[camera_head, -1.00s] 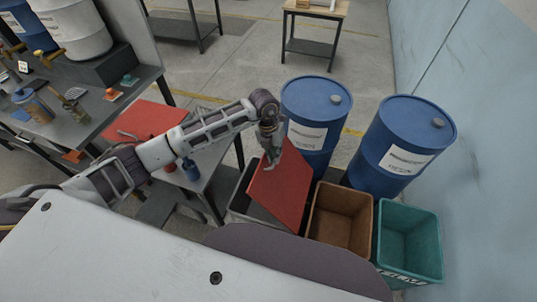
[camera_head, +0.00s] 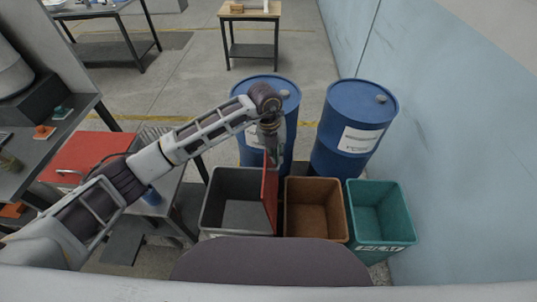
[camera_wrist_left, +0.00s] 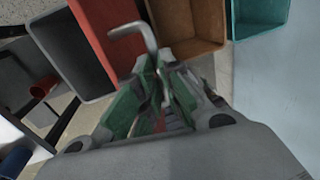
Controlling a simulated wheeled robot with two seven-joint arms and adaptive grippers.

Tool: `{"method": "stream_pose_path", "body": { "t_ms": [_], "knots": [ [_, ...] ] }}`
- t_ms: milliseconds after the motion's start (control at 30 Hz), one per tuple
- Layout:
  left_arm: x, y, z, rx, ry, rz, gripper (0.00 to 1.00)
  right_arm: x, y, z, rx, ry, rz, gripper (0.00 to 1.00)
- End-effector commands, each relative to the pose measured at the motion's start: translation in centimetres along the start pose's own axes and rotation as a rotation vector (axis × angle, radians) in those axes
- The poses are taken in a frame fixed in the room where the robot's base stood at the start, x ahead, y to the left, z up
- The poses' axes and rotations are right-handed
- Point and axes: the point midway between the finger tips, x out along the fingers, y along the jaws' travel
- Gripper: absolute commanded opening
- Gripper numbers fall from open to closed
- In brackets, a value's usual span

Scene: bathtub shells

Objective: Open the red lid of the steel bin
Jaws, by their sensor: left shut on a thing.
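The steel bin (camera_head: 222,215) is a grey open-topped box at the left end of a row of bins. Its red lid (camera_head: 270,197) stands nearly upright along the bin's right side, so the inside of the bin shows. My left gripper (camera_head: 271,158) is at the far upper part of the lid. In the left wrist view my left gripper (camera_wrist_left: 158,100) is shut on the lid's bent metal handle (camera_wrist_left: 140,36), with the red lid (camera_wrist_left: 103,35) and the steel bin (camera_wrist_left: 62,50) beyond. My right gripper is not in view.
A brown bin (camera_head: 315,230) stands directly right of the lid, and a teal bin (camera_head: 380,237) right of that. Blue drums (camera_head: 352,130) stand behind the bins. A wall (camera_head: 440,120) closes the right side.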

Motion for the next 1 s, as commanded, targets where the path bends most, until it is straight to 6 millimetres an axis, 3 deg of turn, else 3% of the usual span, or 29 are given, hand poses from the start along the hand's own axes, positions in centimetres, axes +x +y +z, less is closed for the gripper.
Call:
{"method": "stream_pose_path", "body": {
  "t_ms": [33,467,500,633,1000],
  "knots": [
    [1.02,0.23,-0.39,-0.002,0.014,0.011,0.0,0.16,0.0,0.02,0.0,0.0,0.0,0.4],
    [1.12,0.2,-0.41,-0.004,0.016,0.015,0.0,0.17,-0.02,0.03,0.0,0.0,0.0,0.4],
    [1.12,0.21,-0.41,-0.004,0.016,0.015,0.13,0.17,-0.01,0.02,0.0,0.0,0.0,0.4],
    [0.89,0.1,-0.32,-0.003,0.013,0.012,0.3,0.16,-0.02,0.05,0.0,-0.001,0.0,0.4],
    [0.5,-0.1,-0.19,-0.001,0.007,0.007,0.32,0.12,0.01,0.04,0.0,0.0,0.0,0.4]
  ]
}}
